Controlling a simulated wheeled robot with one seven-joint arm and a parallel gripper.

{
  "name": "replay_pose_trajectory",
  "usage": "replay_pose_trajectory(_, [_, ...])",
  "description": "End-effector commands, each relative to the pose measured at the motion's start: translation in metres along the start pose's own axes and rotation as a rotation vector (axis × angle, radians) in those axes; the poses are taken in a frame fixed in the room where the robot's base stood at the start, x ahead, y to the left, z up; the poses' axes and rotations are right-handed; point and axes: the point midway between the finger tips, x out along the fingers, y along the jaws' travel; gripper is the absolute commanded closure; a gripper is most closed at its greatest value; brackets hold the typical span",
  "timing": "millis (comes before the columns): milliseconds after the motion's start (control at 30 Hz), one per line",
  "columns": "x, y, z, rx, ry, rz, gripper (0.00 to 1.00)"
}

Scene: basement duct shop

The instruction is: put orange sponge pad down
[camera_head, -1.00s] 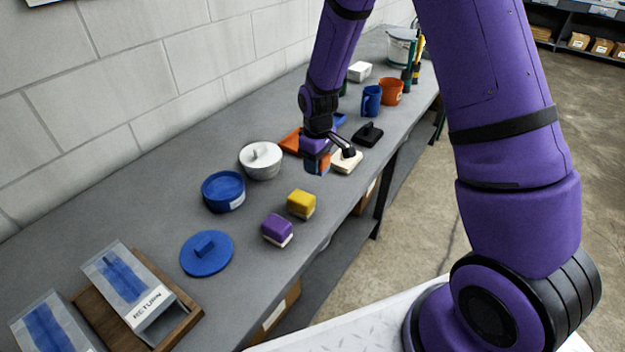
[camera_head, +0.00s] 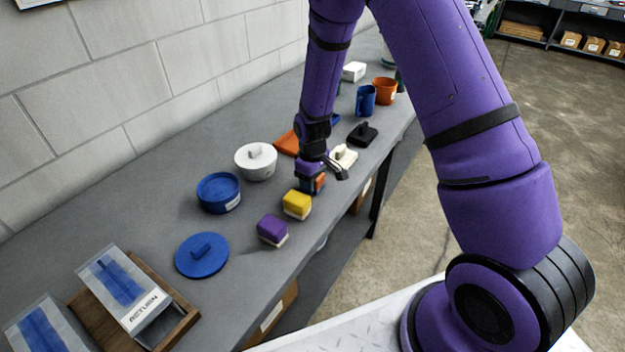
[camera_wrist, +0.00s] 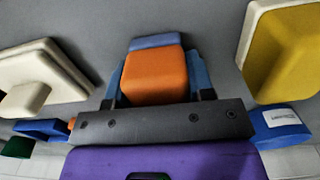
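The orange sponge pad (camera_head: 318,184), orange over a blue-grey layer, is at my gripper (camera_head: 312,182), beyond the yellow sponge pad (camera_head: 297,203) in the head view. In the wrist view the orange pad (camera_wrist: 154,75) sits between the two blue fingers of my gripper (camera_wrist: 157,80), one close along each side, and the gripper looks shut on it. The pad is at or just above the grey bench (camera_head: 262,310); I cannot tell whether it touches. In the head view my gripper hides part of it.
A purple sponge pad (camera_head: 272,230) is nearer. A cream block with a handle (camera_head: 344,157) stands close on the right, and a black one (camera_head: 362,135) beyond it.

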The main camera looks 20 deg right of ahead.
Motion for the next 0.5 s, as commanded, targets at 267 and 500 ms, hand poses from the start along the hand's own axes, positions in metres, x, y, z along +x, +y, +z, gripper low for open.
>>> replay_pose_trajectory(267, [-0.0002, 0.0001, -0.0001, 0.000, 0.000, 0.000, 0.26])
replay_pose_trajectory(500, [-0.0071, 0.0003, -0.0005, 0.000, 0.002, 0.001, 0.26])
